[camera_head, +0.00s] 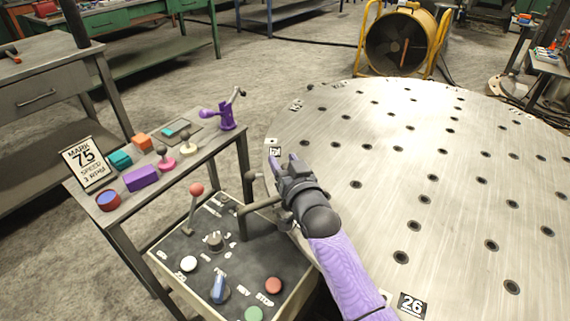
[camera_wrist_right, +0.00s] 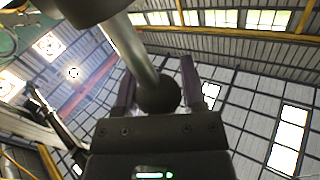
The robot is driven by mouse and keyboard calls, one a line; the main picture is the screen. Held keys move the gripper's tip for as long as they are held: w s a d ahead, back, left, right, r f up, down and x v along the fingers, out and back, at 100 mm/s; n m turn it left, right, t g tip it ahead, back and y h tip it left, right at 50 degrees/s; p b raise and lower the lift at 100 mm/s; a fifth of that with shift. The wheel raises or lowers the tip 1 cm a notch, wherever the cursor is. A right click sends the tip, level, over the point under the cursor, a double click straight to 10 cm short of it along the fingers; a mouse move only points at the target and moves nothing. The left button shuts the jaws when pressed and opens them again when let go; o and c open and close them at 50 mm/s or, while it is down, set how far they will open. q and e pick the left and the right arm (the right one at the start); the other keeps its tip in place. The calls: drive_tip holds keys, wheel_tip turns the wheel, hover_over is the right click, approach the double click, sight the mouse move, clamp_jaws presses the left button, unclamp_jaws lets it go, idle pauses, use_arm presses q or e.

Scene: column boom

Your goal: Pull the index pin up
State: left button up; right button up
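My right gripper (camera_head: 285,162) reaches in from the bottom right over the near left rim of the large round metal table (camera_head: 330,112). In the right wrist view, a dark round knob (camera_wrist_right: 158,96) on a grey rod (camera_wrist_right: 133,50) sits between the two fingers of my right gripper (camera_wrist_right: 157,75). The knob nearly fills the gap; I cannot tell whether the fingers press on it. The rod runs up-left to a dark block. This looks like the index pin; in the head view my gripper and wrist hide it. My left gripper is not in view.
A control panel (camera_head: 180,245) with a red-knobbed lever (camera_head: 194,205) and several buttons stands left of my arm. A small bench (camera_head: 205,150) behind it holds coloured blocks and a purple clamp (camera_head: 226,115). A yellow fan (camera_head: 400,42) stands beyond the table.

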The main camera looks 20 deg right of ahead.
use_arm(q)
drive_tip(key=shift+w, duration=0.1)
use_arm(e)
drive_tip(key=o, duration=0.4)
drive_tip(key=shift+c, duration=0.2)
drive_tip(key=shift+s, duration=0.1)
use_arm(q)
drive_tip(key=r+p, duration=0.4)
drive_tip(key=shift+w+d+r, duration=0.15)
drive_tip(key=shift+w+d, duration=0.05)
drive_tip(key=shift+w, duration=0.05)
use_arm(e)
drive_tip(key=s, duration=0.9)
drive_tip(key=shift+s+d, duration=0.35)
drive_tip(key=shift+s, duration=0.05)
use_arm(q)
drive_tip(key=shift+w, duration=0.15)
use_arm(e)
drive_tip(key=shift+f, duration=0.1)
